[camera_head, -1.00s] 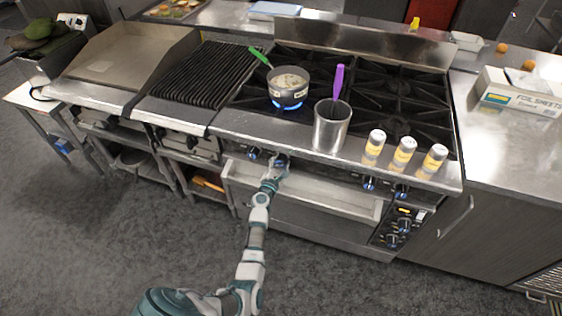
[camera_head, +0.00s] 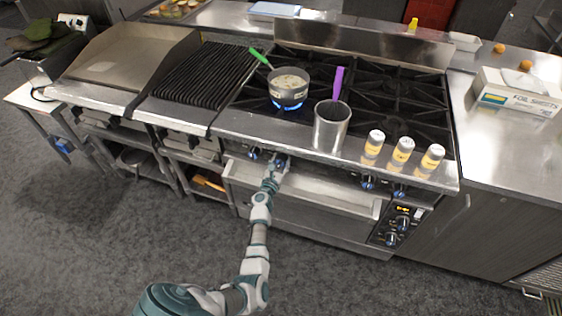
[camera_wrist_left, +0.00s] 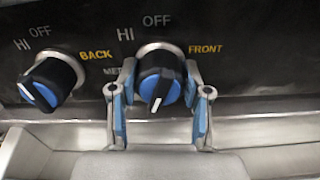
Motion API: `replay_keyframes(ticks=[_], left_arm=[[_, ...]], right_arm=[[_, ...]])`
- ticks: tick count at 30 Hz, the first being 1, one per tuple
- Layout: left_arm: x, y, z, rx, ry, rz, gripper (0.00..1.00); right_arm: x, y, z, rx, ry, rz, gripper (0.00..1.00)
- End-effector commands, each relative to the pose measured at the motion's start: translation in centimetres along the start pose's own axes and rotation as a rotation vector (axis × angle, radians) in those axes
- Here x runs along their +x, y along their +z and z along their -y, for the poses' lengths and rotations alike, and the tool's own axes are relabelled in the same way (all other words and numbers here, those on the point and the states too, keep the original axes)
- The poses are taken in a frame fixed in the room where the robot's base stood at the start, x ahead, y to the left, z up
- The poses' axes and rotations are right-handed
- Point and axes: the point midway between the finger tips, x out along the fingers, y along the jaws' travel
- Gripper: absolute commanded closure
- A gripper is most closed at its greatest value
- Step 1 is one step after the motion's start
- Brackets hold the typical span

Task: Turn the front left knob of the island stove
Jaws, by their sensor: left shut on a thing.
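The front left knob (camera_wrist_left: 160,82), blue-faced with a black grip and white pointer, sits right of the back knob (camera_wrist_left: 50,82) in the left wrist view. The label FRONT is beside it. Its pointer is directed downward, away from the OFF and HI marks above. My left gripper (camera_wrist_left: 160,105) is shut on this knob, with a blue-padded finger on each side. In the head view my left gripper (camera_head: 276,170) reaches the stove's (camera_head: 300,150) front panel. A blue flame burns under the pot (camera_head: 288,84) on the left front burner. My right gripper is not in view.
A metal container (camera_head: 331,127) with a purple-handled utensil and several shakers (camera_head: 401,151) stand along the stove's front edge. A drawer-like ledge (camera_head: 320,192) sticks out below the knobs. The floor (camera_head: 100,240) in front is clear.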

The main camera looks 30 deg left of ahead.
Motion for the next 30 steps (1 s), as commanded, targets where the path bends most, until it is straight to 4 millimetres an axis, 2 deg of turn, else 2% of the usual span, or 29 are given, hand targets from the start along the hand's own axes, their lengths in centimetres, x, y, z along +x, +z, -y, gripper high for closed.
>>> replay_keyframes(ticks=[1,11,12,15,25,30], left_arm=[[-0.3,-1.0,0.1,-0.004,-0.001,-0.016,0.87],[-0.3,-1.0,0.2,-0.004,-0.002,-0.016,0.87],[-0.3,-1.0,0.2,-0.004,-0.002,-0.016,0.48],[-0.2,-0.8,0.2,-0.003,-0.002,-0.012,0.27],[-0.4,-0.3,0.1,-0.002,-0.002,-0.004,0.27],[-2.4,-0.4,0.1,0.0,-0.002,-0.005,0.27]], right_arm=[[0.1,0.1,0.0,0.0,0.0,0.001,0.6],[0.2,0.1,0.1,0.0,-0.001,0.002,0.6],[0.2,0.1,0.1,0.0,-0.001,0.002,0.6],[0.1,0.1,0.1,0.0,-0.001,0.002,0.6],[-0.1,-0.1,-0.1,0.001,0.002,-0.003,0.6],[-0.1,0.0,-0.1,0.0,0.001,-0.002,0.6]])
